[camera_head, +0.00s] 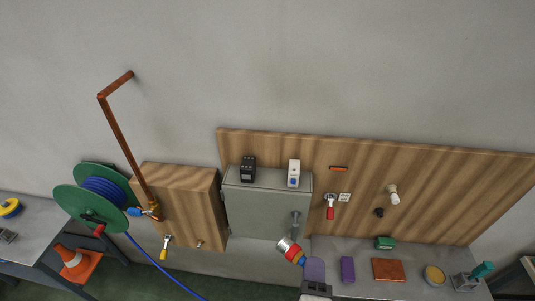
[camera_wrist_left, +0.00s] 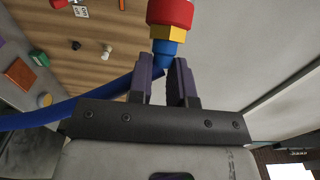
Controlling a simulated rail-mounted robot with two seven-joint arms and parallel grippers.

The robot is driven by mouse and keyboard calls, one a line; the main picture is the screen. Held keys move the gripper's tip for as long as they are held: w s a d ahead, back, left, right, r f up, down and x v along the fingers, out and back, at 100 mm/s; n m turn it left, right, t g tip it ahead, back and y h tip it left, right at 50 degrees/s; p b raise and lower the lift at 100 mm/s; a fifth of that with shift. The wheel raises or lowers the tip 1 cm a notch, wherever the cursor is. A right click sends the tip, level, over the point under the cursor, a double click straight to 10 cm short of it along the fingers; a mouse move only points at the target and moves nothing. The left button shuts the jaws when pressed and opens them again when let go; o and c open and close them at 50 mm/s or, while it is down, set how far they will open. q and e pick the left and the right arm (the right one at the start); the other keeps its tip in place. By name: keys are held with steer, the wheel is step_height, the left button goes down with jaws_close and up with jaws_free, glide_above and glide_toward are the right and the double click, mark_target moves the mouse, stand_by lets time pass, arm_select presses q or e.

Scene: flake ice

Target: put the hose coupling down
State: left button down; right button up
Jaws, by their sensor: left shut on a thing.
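The hose coupling (camera_head: 288,249) has a red collar, a yellow nut and a blue tail. In the head view it is in front of the lower right of the grey cabinet, tilted with its red end up and to the left. My left gripper (camera_head: 307,264) has purple fingers and is shut on the blue end. In the left wrist view the coupling (camera_wrist_left: 170,15) stands out beyond the fingertips of my left gripper (camera_wrist_left: 166,68), and the blue hose (camera_wrist_left: 60,113) runs off to the left. My right gripper is not in view.
A green hose reel (camera_head: 80,206) stands at left by a wooden box (camera_head: 190,200) with taps. The grey cabinet (camera_head: 262,213) carries two small devices. The right bench (camera_head: 355,252) holds a purple block (camera_head: 347,269), a brown slab (camera_head: 388,270) and a yellow-topped tin (camera_head: 434,275).

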arm_select(q)
steer(key=w+a+r+n+y, duration=0.1)
steer(key=w+a+y, duration=0.1)
steer(key=a, duration=1.3)
steer(key=w+a+r+n+y, duration=0.1)
steer(key=w+a, duration=0.3)
steer(key=a, duration=1.1)
steer(key=shift+w+a+r+y, duration=0.15)
steer(key=shift+w+a+y, duration=0.15)
steer(key=shift+y, duration=0.1)
steer(key=shift+d+n, duration=0.1)
steer(key=shift+n, duration=0.2)
